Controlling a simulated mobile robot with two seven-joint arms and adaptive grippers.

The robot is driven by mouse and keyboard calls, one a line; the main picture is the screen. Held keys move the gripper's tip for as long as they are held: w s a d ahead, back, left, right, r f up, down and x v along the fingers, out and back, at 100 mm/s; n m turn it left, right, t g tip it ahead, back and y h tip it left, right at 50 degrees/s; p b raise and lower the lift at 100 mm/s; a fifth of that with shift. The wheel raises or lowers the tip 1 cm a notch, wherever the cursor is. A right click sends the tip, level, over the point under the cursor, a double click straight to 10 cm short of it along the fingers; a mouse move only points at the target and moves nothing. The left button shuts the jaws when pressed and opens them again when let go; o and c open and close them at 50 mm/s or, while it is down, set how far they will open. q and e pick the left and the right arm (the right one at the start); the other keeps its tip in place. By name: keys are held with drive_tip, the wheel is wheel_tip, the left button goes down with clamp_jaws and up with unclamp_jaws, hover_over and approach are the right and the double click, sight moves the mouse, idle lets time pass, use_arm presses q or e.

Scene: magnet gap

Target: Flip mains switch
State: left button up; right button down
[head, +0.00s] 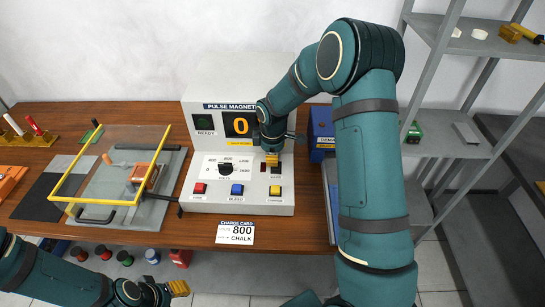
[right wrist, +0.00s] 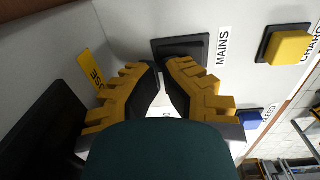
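The mains switch (right wrist: 182,48) is a black square plate beside the "MAINS" label in the right wrist view. Its lower edge is partly covered by my fingertips. My right gripper (right wrist: 163,68) has its two yellow fingers close together with a narrow gap, at or just in front of the switch. Contact cannot be told. In the head view my right gripper (head: 272,159) points down at the upper right of the white control panel (head: 238,204) and hides most of the switch area. My left gripper (head: 179,288) is low in the head view, off the table's front edge, its fingers bunched and small.
The panel carries a red button (head: 199,188), a blue button (head: 237,189), a yellow button (head: 275,190) and a black knob (head: 226,169). A yellow-framed fixture (head: 108,182) stands left. A blue box (head: 321,130) and grey shelves (head: 455,130) are right.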

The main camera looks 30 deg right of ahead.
drive_tip(key=shift+s+a+f, duration=0.15)
drive_tip(key=shift+s+f, duration=0.25)
drive_tip(key=shift+s+a+r, duration=0.15)
drive_tip(key=shift+s+a, duration=0.1)
drive_tip(key=shift+s, duration=0.15)
drive_tip(key=shift+r, duration=0.1)
wheel_tip(320, 180, up, 5)
drive_tip(key=p, duration=0.3)
drive_tip(key=shift+a+r+p, duration=0.1)
drive_tip(key=shift+a+p, duration=0.05)
drive_tip(key=shift+p, duration=0.25)
wheel_tip(320, 180, up, 9)
drive_tip(key=shift+s+a, duration=0.15)
drive_tip(key=shift+s, duration=0.1)
drive_tip(key=shift+w+d+r+g+p, duration=0.3)
drive_tip(key=shift+w+d+p, duration=0.3)
drive_tip(key=shift+w+d, duration=0.2)
